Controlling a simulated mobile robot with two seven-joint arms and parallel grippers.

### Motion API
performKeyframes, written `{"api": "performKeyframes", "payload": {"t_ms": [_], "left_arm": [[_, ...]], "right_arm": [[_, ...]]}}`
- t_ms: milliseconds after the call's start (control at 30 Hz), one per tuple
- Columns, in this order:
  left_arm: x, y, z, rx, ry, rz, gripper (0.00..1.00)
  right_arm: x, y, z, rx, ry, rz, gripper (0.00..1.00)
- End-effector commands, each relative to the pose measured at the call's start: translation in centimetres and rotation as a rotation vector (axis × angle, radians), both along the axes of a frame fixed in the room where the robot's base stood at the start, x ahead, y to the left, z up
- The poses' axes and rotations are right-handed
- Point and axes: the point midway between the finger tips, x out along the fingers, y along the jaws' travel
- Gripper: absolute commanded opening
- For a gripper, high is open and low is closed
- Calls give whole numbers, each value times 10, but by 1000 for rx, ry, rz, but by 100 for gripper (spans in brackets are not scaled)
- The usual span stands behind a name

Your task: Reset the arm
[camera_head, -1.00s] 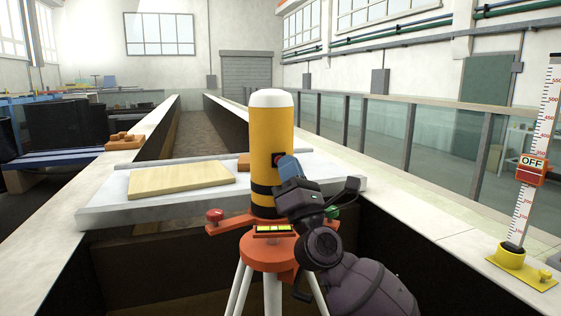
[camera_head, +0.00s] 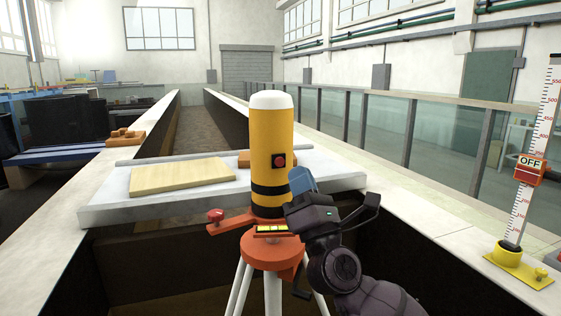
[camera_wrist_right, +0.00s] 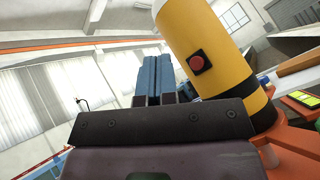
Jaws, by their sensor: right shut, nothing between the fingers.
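My right gripper (camera_head: 302,180) is in front of the yellow cylinder (camera_head: 272,140), at its lower right side. Its blue fingers are together with nothing between them, and they also show in the right wrist view (camera_wrist_right: 157,80). The cylinder has a white top, black bands and a red button (camera_head: 279,160). The button also shows in the right wrist view (camera_wrist_right: 197,63), right of the fingers and apart from them. The cylinder stands upright on an orange tripod head (camera_head: 272,256) with a bubble level (camera_head: 271,230). My left gripper is not in view.
A pale board (camera_head: 182,175) lies on a grey-white slab (camera_head: 125,212) across the flume behind the cylinder. A red knob (camera_head: 215,215) sits left of the cylinder. A white scale with an OFF tag (camera_head: 530,161) stands on a yellow base (camera_head: 515,262) at the right.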

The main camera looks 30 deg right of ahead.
Motion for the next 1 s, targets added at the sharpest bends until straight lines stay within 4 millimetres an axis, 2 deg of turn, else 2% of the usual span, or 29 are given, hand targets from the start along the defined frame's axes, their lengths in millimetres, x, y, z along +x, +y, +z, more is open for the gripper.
{"api": "performKeyframes", "payload": {"t_ms": [467,633,767,1000], "left_arm": [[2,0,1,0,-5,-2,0],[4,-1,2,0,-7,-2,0],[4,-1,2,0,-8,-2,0],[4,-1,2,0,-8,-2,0]], "right_arm": [[0,0,0,-2,0,-1,0],[0,2,0,-78,9,-66,0],[-1,11,2,-290,5,-207,0],[3,35,-5,-865,-53,-624,0]]}}
